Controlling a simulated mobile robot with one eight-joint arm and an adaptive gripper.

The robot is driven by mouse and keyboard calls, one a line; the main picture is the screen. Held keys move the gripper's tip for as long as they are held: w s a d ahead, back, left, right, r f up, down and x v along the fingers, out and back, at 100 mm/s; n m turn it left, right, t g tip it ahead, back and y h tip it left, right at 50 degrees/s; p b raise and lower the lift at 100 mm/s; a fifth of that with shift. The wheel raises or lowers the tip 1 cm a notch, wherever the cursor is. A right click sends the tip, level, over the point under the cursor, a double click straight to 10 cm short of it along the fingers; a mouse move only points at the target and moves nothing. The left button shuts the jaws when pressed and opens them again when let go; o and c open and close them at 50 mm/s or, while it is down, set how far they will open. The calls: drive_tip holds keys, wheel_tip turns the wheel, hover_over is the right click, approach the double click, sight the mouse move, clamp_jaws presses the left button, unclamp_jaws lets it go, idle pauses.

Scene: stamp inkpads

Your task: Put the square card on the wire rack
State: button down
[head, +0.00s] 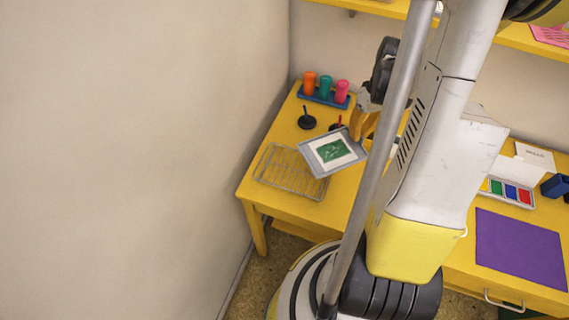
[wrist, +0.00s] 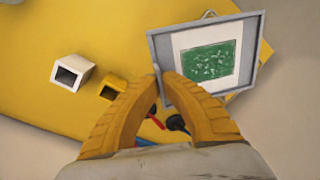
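The square card (head: 333,151) is white with a green print. It lies on a shallow grey tray (head: 315,166) with a raised rim. My gripper (head: 358,135) is shut on the tray's edge and holds it tilted over the right part of the wire rack (head: 275,176). In the wrist view, my fingertips (wrist: 166,78) meet at the left rim of the tray (wrist: 158,50), and the card (wrist: 184,40) lies inside it. The tray hides part of the rack. How high the tray is above the rack is hard to tell.
Behind the rack on the yellow table (head: 262,138) are a dark round-based stamp (head: 307,121) and a blue holder (head: 322,98) with coloured cups. A wall stands close on the left. A purple mat (head: 520,247) and colour inkpads (head: 508,190) are at the right.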

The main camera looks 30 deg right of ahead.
sight(319, 145)
drive_tip(key=w+a+f+b, duration=0.1)
drive_tip(key=w+a+f, duration=0.1)
drive_tip(key=w+a+f+b, duration=0.1)
drive_tip(key=w+a+f, duration=0.1)
drive_tip(key=a, duration=0.1)
drive_tip(key=w+a+f+b, duration=0.1)
drive_tip(key=w+a+f, duration=0.1)
drive_tip(key=a, duration=0.1)
drive_tip(key=shift+w+a+f+b, duration=0.2)
drive_tip(key=shift+f+b, duration=0.1)
drive_tip(key=shift+f, duration=0.05)
wheel_tip(319, 145, down, 4)
drive_tip(key=shift+f+b, duration=0.1)
drive_tip(key=shift+b, duration=0.95)
drive_tip(key=shift+r, duration=0.2)
drive_tip(key=c, duration=1.6)
unclamp_jaws()
